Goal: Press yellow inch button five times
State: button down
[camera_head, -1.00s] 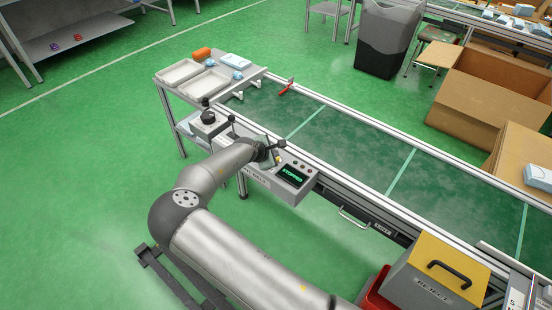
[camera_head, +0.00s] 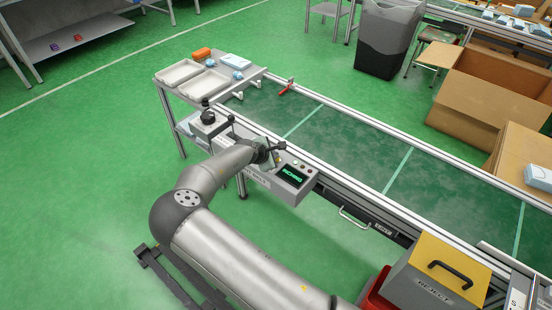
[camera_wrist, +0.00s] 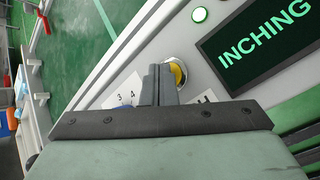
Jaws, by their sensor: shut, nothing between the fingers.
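The yellow inch button (camera_wrist: 179,73) sits in a metal ring on the grey control panel. My gripper (camera_wrist: 160,70) is shut and empty, with its fingertips at the button and covering its left part. The fingertips look to be on the button, though how far it is pushed in cannot be told. The panel display (camera_wrist: 262,40) reads "INCHING" in green; it also shows in the head view (camera_head: 291,174). In the head view my gripper (camera_head: 277,152) is over the panel, and the arm hides the yellow button.
A lit green-white button (camera_wrist: 200,15) is beside the display. The green conveyor belt (camera_head: 350,145) runs behind the panel. A black knob on a grey box (camera_head: 208,118) stands left of my gripper. A yellow-topped reject box (camera_head: 440,268) is at the lower right.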

jog(key=shift+r, duration=0.1)
jog(key=shift+r+p, duration=0.55)
jog(key=shift+r, duration=0.2)
jog(key=shift+r+p, duration=1.55)
jog(key=shift+r, duration=0.95)
